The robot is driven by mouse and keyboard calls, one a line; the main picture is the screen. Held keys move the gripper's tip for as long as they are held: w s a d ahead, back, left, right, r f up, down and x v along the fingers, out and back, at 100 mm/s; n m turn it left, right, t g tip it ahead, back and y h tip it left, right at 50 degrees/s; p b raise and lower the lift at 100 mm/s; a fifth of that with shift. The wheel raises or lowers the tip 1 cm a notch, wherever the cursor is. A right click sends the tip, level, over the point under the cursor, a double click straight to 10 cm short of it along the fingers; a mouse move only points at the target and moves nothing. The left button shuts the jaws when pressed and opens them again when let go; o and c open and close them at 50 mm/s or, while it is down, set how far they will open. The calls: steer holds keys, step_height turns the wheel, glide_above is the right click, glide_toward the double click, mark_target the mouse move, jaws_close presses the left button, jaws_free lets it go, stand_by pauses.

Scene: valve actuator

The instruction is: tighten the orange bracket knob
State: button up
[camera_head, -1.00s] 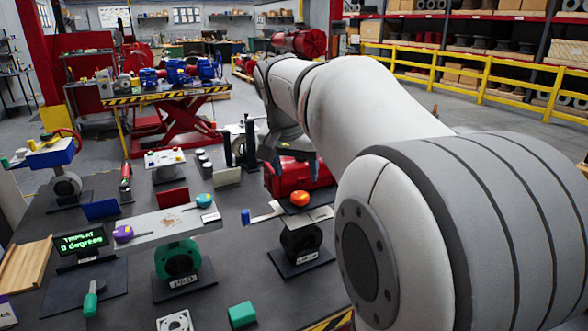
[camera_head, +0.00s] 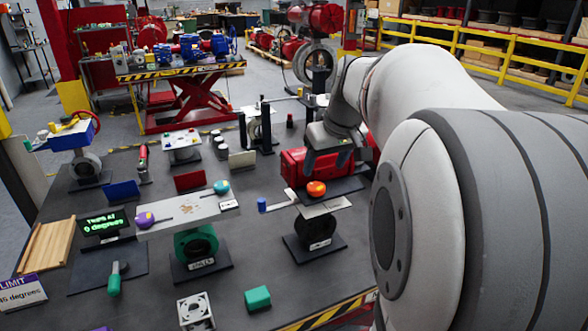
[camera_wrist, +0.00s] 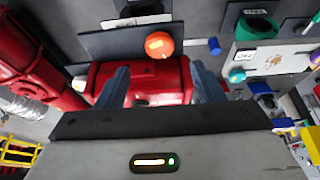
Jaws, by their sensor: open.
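The orange bracket knob (camera_head: 316,188) is a rounded knob on a flat plate (camera_head: 325,206) above a black valve body (camera_head: 318,230). In the wrist view the orange knob (camera_wrist: 159,44) is above and between my fingertips, apart from them, with a pale mark on its face. My gripper (camera_head: 327,161) points downward behind the knob in the head view, near the red toolbox. The wrist view shows my gripper (camera_wrist: 160,82) with its two fingers wide apart and nothing held between them. The red toolbox (camera_wrist: 145,95) shows beyond the gap.
A blue knob (camera_head: 262,204) is left of the bracket. Further left is a green valve (camera_head: 196,243) under a plate with purple (camera_head: 145,220) and teal (camera_head: 221,187) knobs. The red toolbox (camera_head: 297,167) stands close behind the bracket. A green block (camera_head: 257,298) lies in front.

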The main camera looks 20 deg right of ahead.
mark_target(316, 186)
steer(key=p+x, duration=0.1)
steer(key=x, duration=0.6)
steer(key=shift+w+f, duration=0.15)
steer(key=shift+f, duration=0.2)
steer(key=shift+c, duration=0.2)
steer(key=c, duration=0.9)
steer(key=shift+c, duration=0.2)
steer(key=shift+a+m+h+b, duration=0.2)
steer(key=shift+m+h+b, duration=0.5)
steer(key=shift+m, duration=1.5)
steer(key=shift+r, duration=0.1)
